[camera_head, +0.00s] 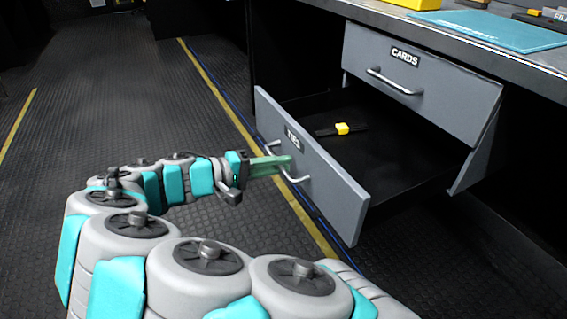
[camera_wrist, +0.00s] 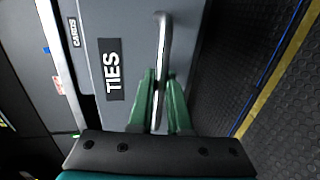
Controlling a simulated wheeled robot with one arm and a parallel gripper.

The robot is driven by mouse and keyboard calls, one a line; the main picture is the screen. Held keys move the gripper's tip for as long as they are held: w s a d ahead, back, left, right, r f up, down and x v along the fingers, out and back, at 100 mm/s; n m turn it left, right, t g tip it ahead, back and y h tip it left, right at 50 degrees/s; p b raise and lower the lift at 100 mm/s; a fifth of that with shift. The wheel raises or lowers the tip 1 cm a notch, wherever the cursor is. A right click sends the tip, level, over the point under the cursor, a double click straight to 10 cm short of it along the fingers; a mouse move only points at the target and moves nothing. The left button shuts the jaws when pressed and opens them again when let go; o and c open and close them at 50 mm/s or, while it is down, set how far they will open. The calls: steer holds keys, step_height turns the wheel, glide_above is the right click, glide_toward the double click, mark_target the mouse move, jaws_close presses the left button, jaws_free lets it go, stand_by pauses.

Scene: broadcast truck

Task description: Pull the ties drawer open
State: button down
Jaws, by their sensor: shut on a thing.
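The ties drawer (camera_head: 330,185) is the lower grey drawer, and it stands well out from the cabinet. Its black label reads TIES, also legible in the wrist view (camera_wrist: 112,68). Its silver bar handle (camera_head: 293,179) is on the front, and the handle also shows in the wrist view (camera_wrist: 163,50). My gripper (camera_head: 286,163) has its green fingers on either side of the handle bar and is shut on it; the fingers also show in the wrist view (camera_wrist: 160,95). Inside the open drawer lies a black strap with a yellow part (camera_head: 342,129).
The cards drawer (camera_head: 420,80) above is shut. The counter (camera_head: 470,42) over it holds a teal mat (camera_head: 490,30) and a yellow object (camera_head: 408,3). The dark textured floor (camera_head: 110,100) to the left is clear, with yellow lines on it.

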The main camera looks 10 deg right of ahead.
steer(key=c, duration=0.9)
jaws_free()
steer(key=shift+o, duration=0.2)
steer(key=v, duration=0.7)
steer(key=shift+a, duration=0.4)
steer(key=shift+s+d, duration=0.1)
